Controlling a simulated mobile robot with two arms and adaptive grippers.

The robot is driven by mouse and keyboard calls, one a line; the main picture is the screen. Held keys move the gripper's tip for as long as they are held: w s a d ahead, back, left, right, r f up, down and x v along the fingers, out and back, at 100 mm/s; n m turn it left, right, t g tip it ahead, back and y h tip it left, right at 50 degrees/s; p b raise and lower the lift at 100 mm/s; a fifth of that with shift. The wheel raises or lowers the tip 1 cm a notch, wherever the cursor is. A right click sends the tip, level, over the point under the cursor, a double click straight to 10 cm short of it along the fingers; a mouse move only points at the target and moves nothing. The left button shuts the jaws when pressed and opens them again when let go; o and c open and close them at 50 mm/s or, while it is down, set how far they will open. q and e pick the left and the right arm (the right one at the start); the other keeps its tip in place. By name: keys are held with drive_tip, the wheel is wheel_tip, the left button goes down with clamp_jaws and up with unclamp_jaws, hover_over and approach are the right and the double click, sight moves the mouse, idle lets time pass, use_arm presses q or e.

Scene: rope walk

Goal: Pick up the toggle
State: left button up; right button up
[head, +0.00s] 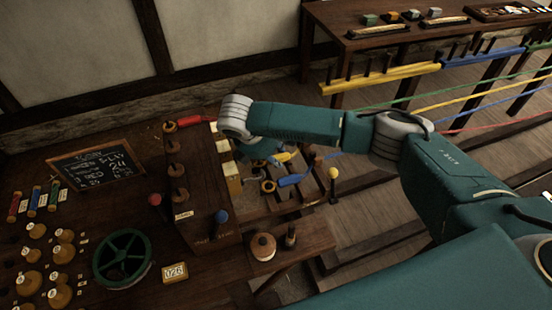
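My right arm reaches in from the right, across the middle of the head view. Its gripper (268,164) hangs below the wrist, partly hidden by my own arm, above a cluttered spot beside the dark wooden machine. I cannot make out whether its fingers are apart. Small yellow and blue pieces (290,180) lie close to it. I cannot tell which piece is the toggle; it may be among these or hidden behind the arm. My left gripper is not in view.
The wooden machine (205,190) has hooks, a red handle (190,121) and blue and red knobs. A green wheel (122,257), chalkboard (97,164) and bobbins crowd the left bench. A small stand holds a round wooden piece (263,246). Coloured ropes (480,95) stretch at right.

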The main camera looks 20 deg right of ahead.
drive_tip(key=shift+c, duration=0.5)
drive_tip(key=shift+r, duration=0.65)
wheel_tip(320, 180, up, 19)
drive_tip(key=b, duration=0.2)
drive_tip(key=shift+w+b, duration=0.15)
drive_tip(key=shift+b, duration=0.15)
drive_tip(key=shift+f, duration=0.1)
